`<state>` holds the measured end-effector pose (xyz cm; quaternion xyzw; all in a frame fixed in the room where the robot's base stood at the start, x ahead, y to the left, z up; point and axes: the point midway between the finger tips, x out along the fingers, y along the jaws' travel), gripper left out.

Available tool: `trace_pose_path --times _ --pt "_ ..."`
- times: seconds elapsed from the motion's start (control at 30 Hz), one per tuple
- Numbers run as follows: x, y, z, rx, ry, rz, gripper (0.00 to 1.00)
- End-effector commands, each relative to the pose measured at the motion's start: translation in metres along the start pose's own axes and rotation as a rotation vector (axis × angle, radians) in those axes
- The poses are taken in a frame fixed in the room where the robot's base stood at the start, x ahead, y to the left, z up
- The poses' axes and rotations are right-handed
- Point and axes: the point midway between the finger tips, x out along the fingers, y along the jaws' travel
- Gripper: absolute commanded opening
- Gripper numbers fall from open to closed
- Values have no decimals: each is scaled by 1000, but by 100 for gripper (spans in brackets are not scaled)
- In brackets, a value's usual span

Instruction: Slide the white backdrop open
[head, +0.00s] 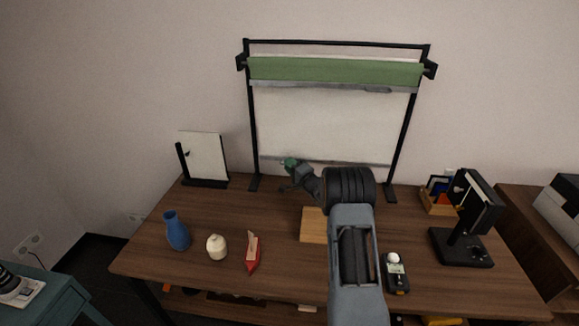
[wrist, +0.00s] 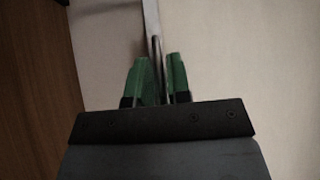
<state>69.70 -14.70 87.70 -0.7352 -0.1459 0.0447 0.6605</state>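The white backdrop (head: 335,125) hangs from a black stand at the back of the table, below a green roll (head: 335,71). Its grey bottom bar (head: 350,164) is a little above the tabletop. My gripper (head: 289,163) is at the left part of this bar. In the wrist view, the green fingers of my gripper (wrist: 158,76) stand a little apart, on either side of a thin dark pull (wrist: 157,52) at the pale bar (wrist: 150,18). A narrow gap seems to show beside the pull. My fingers partly hide where it meets the bar.
A blue vase (head: 177,231), a cream jar (head: 216,246) and a red object (head: 253,254) stand front left. A wooden block (head: 313,225) and a light meter (head: 396,273) lie near my arm. A black device (head: 466,220) stands right, a white panel (head: 207,156) left.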

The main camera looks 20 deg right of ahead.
Motion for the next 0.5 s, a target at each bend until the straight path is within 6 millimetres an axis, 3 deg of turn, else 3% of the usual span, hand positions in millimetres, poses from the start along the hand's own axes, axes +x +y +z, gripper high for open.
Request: trace_pose_path --times 0.17,0.5 --pt "0 0 0 0 0 0 33" --pt "-8 0 -1 0 1 0 33"
